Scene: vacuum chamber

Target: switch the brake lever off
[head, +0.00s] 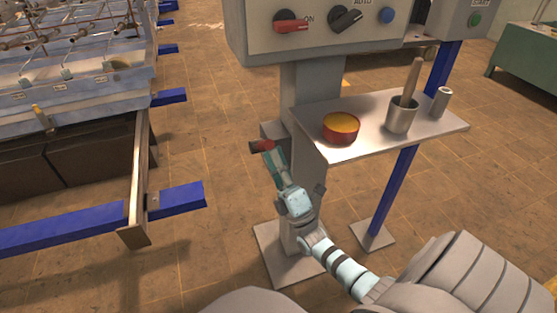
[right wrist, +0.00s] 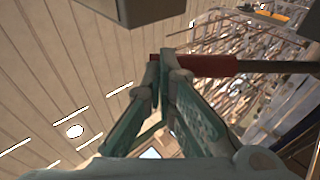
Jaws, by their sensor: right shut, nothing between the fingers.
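The brake lever (head: 262,146) has a red grip and sits low beside the grey column, under the control box. In the right wrist view, its red grip (right wrist: 210,65) runs across just beyond the fingertips, with a dark rod going off to the right. My right gripper (head: 269,156) has green fingers and is right at the red grip. In the right wrist view, the right gripper (right wrist: 166,65) has its fingertips together with nothing between them. The tips overlap the grip's left end; I cannot tell whether they touch it. My left gripper is out of view.
A control box (head: 260,42) with a red ON switch (head: 290,24), a black AUTO switch (head: 347,18) and a blue button (head: 387,15) is above. A blue-legged rack stands left.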

